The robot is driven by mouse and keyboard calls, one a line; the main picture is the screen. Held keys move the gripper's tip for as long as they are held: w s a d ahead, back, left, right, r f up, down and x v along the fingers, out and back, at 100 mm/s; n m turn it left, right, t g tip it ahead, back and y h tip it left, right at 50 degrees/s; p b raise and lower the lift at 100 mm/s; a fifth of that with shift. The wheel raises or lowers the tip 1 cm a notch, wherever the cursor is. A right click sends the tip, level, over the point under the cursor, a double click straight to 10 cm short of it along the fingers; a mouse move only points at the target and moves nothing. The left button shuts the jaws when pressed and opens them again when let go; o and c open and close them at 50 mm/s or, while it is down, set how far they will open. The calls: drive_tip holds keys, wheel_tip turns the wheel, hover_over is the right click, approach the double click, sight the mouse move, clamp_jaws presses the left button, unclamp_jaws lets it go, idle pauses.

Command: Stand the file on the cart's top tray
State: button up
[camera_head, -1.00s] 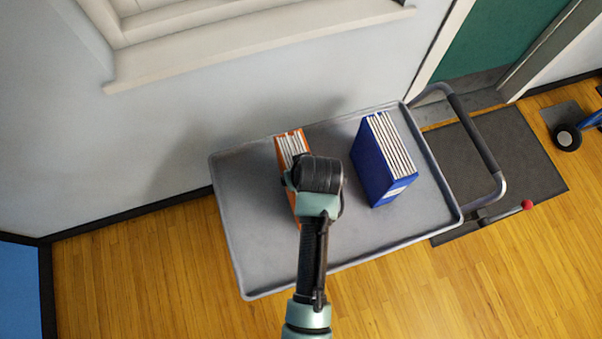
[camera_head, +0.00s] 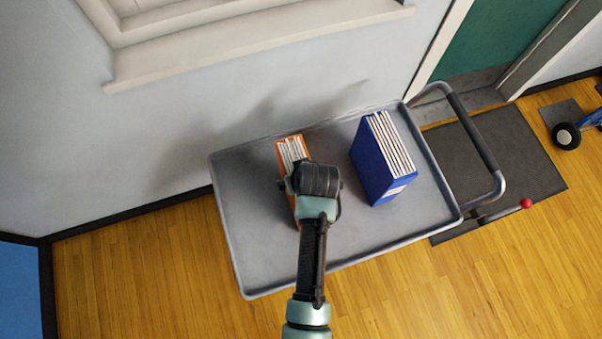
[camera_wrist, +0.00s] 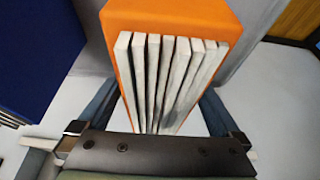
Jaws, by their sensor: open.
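An orange file (camera_head: 292,151) with white page edges stands upright on the grey tray of the cart (camera_head: 250,255), left of the blue file. In the wrist view the orange file (camera_wrist: 175,20) fills the upper middle. My gripper (camera_wrist: 163,100) is open, with one finger on each side of the orange file; I cannot tell if either finger touches it. In the head view my wrist hides the gripper's fingers and the file's near part.
A blue file (camera_head: 378,160) stands upright on the tray to the right; its side (camera_wrist: 35,55) shows at left in the wrist view. The tray's left and front parts are clear. A wall and window sill (camera_head: 250,45) are behind, the cart handle (camera_head: 475,135) at right.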

drive_tip(key=v, duration=1.2)
drive_tip(key=shift+r+b, duration=0.1)
drive_tip(key=shift+b, duration=0.25)
drive_tip(key=w+r+m+t, duration=0.1)
drive_tip(key=w+r+t, duration=0.35)
drive_tip(key=r, duration=0.55)
drive_tip(key=w+r+t+h, duration=0.1)
drive_tip(key=w+r+t, duration=0.3)
drive_tip(key=r, duration=0.6)
drive_tip(key=w+r+m+t, duration=0.1)
drive_tip(key=w+r+t, duration=0.2)
drive_tip(key=w+r, duration=0.5)
drive_tip(key=s+r+t, duration=0.4)
drive_tip(key=r, duration=0.7)
drive_tip(key=s+r+m+t, duration=0.1)
drive_tip(key=s+r+t, duration=0.2)
drive_tip(key=r, duration=0.8)
drive_tip(key=s+a+r+t, duration=0.1)
drive_tip(key=s+r+t, duration=0.3)
drive_tip(key=s+r, duration=0.3)
wheel_tip(320, 180, up, 5)
drive_tip(key=shift+r+m+t+h, duration=0.1)
drive_tip(key=shift+m+t+h, duration=0.2)
drive_tip(key=shift+t+h, duration=0.1)
drive_tip(key=shift+a, duration=0.1)
